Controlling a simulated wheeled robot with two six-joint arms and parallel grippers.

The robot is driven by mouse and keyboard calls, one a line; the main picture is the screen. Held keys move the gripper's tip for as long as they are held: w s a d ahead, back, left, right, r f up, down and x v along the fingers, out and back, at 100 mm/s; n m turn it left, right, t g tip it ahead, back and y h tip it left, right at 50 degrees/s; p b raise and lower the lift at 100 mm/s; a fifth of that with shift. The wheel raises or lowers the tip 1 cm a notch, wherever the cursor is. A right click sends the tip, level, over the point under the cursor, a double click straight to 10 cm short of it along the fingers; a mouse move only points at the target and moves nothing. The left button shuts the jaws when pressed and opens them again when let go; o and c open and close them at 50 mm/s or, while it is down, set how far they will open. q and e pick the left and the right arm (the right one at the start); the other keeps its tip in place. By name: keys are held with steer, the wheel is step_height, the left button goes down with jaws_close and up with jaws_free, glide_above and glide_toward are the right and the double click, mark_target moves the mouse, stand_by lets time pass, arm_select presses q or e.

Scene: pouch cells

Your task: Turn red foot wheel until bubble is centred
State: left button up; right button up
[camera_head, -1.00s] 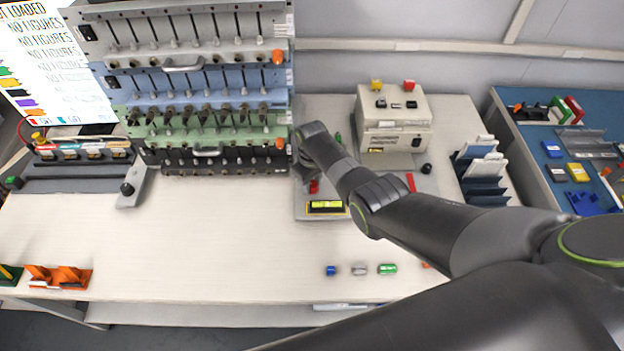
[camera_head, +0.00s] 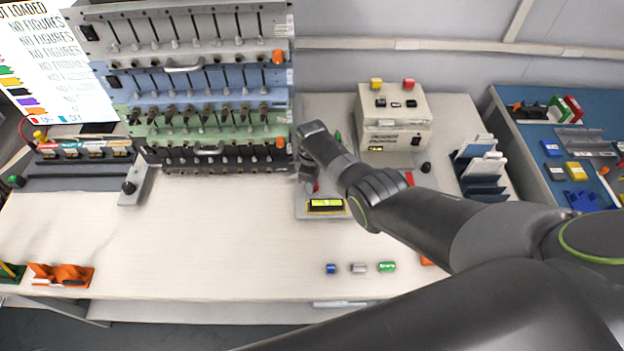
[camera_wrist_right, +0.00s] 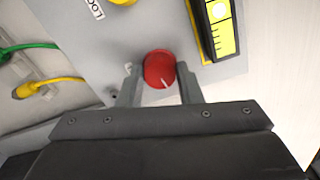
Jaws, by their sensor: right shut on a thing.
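The red foot wheel (camera_wrist_right: 158,70) sits on a grey plate (camera_wrist_right: 125,42), with a pale mark on its front edge. My right gripper (camera_wrist_right: 158,82) is shut on this wheel, one finger on each side. In the head view the wheel (camera_head: 316,187) is mostly hidden by my right gripper (camera_head: 308,183). The yellow level vial (camera_head: 325,205) lies in a dark holder at the plate's front edge, and it also shows in the right wrist view (camera_wrist_right: 221,28). My left gripper is not in view.
A beige box (camera_head: 393,120) with yellow and red buttons stands behind the plate. Racks (camera_head: 195,95) of clips rise at the left. Small blue, grey and green cylinders (camera_head: 387,267) lie in front. The table's front left middle is clear.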

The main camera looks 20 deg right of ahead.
steer(key=shift+w, duration=0.1)
steer(key=o, duration=1)
steer(key=shift+c, duration=0.2)
steer(key=shift+r, duration=0.1)
steer(key=shift+r, duration=0.25)
step_height(320, 180, up, 6)
steer(key=shift+f+p, duration=0.1)
steer(key=shift+p, duration=0.9)
step_height(320, 180, up, 11)
steer(key=shift+b, duration=0.35)
